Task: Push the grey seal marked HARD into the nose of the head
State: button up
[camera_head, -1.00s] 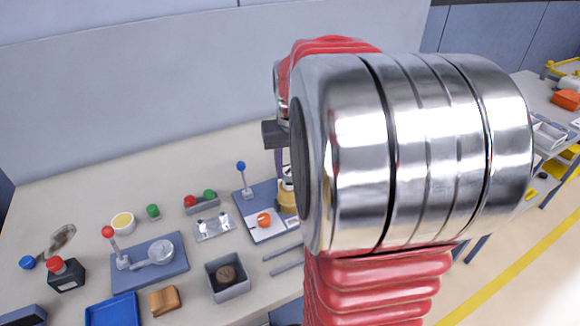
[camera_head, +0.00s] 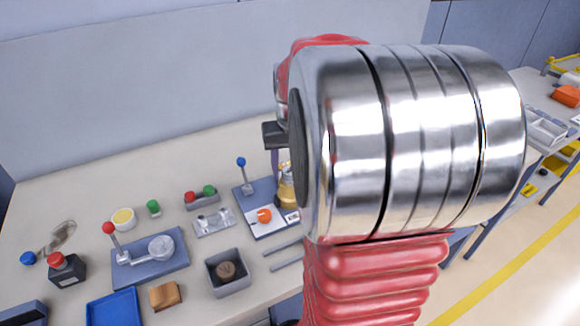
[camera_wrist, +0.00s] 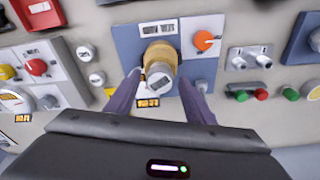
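The brass-yellow head (camera_wrist: 160,55) stands on a blue-grey base with a white plate in the wrist view. A grey-white round piece with a small dark label (camera_wrist: 159,84) shows at its near end; the label is too small to read. My gripper (camera_wrist: 161,80) is over it, one finger on each side, with a narrow gap showing on both sides. Two pale round pieces with labels, one (camera_wrist: 85,52) above the other (camera_wrist: 97,78), lie left of the base; I cannot read which is HARD. In the head view the brass head (camera_head: 286,190) is partly hidden behind my arm.
An orange knob (camera_wrist: 204,40) is on the base plate, right of the head. A blue-knobbed lever (camera_head: 242,170) rises beside it. A grey box with a brown piece (camera_head: 211,287), a red-knobbed press (camera_head: 175,269) and a blue tray (camera_head: 98,316) stand farther left.

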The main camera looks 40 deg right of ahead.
jog(key=shift+o, duration=0.5)
notch_tip(320, 180, up, 14)
jog(key=s+a, duration=0.1)
jog(key=shift+s+f, duration=0.2)
jog(key=shift+s, duration=0.15)
dwell(0.5)
